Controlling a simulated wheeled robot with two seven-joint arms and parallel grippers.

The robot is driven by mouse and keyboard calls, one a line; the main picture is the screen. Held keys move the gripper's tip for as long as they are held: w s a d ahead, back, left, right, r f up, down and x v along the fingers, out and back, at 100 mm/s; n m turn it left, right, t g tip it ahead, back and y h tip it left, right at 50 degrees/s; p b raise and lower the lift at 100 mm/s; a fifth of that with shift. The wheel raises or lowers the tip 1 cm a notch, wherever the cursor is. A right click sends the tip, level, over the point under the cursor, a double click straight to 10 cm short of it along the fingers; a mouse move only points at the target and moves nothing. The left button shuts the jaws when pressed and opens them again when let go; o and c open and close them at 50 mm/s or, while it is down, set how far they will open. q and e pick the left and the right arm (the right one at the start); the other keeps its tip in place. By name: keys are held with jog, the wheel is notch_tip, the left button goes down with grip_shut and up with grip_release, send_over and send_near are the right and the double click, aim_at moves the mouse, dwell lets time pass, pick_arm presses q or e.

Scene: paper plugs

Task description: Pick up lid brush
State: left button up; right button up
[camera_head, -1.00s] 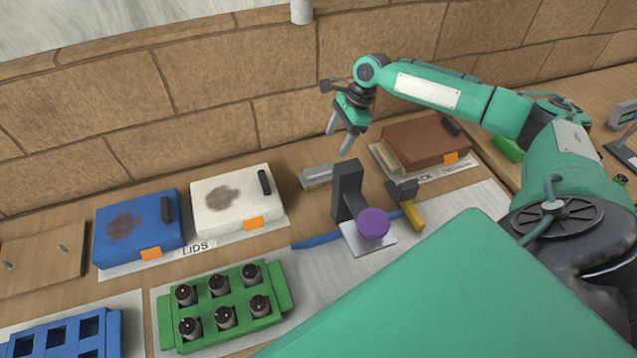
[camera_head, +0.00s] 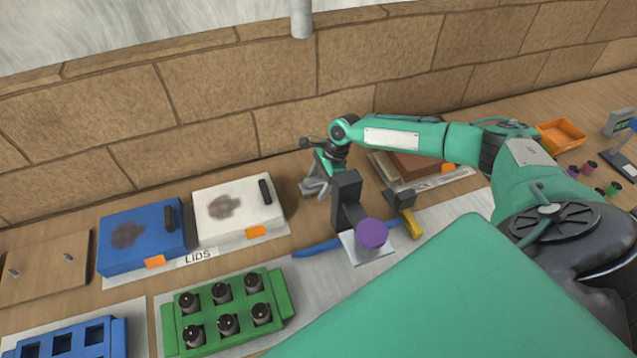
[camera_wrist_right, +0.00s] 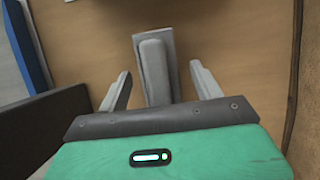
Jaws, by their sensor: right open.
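The lid brush (camera_wrist_right: 155,68) is a grey, elongated block lying on the wooden table. In the right wrist view it lies lengthwise between the two fingers of my right gripper (camera_wrist_right: 160,85). The fingers are open, with a gap visible on each side of the brush. In the head view my right gripper (camera_head: 318,187) is low at the brush, behind the dark upright post (camera_head: 346,188), and partly covers the brush. My left gripper is not in view.
The post with a purple knob (camera_head: 371,233) stands close in front of the gripper. A white lid box (camera_head: 238,209) and a blue one (camera_head: 140,237) are to the left. A brown box (camera_head: 415,165) is partly hidden behind my right arm. A brick wall runs behind.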

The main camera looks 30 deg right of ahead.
aim_at(319, 177)
jog(key=shift+f, duration=0.25)
jog(key=c, duration=1.1)
jog(key=shift+r, duration=0.1)
notch_tip(319, 177, up, 20)
jog(key=shift+b, duration=1.2)
